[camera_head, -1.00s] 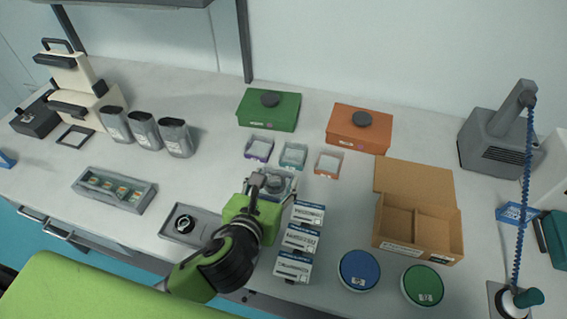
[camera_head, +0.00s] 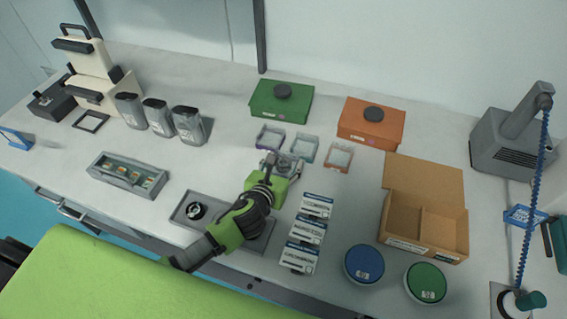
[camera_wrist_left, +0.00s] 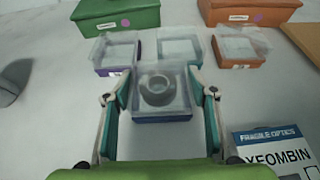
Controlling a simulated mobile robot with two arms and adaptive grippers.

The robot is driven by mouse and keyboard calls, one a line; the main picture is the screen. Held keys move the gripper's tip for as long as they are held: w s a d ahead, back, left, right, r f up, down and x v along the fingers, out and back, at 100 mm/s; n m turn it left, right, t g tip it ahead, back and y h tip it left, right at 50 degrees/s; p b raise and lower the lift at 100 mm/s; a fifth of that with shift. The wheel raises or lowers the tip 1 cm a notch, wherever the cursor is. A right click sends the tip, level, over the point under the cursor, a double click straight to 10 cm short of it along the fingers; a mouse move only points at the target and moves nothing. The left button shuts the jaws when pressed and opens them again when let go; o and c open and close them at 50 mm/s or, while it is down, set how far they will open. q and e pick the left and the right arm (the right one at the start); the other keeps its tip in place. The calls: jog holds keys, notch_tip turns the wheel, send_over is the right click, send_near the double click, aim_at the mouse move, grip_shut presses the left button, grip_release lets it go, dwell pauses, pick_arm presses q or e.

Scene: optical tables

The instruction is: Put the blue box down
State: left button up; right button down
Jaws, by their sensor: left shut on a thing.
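The blue box (camera_wrist_left: 162,117) is a small box with a clear lid and a grey ring-shaped part inside. In the left wrist view it is between the two fingers of my left gripper (camera_wrist_left: 160,96), which is shut on it. In the head view my left gripper (camera_head: 281,166) and the box are just in front of the purple box (camera_head: 270,138) and the teal box (camera_head: 304,149). The gripper partly covers the box there. I cannot tell whether its base touches the table. My right gripper is out of view.
An orange clear-lidded box (camera_head: 339,158) stands to the right. Green (camera_head: 281,101) and orange (camera_head: 370,123) lidded boxes are behind. White cartons (camera_head: 308,229) are at the front right, an open cardboard box (camera_head: 427,223) further right. A grey tray (camera_head: 181,213) lies at the front left.

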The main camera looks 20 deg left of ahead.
pick_arm(q)
jog(key=shift+f, duration=0.2)
jog(key=shift+f, duration=0.15)
jog(key=o, duration=1.1)
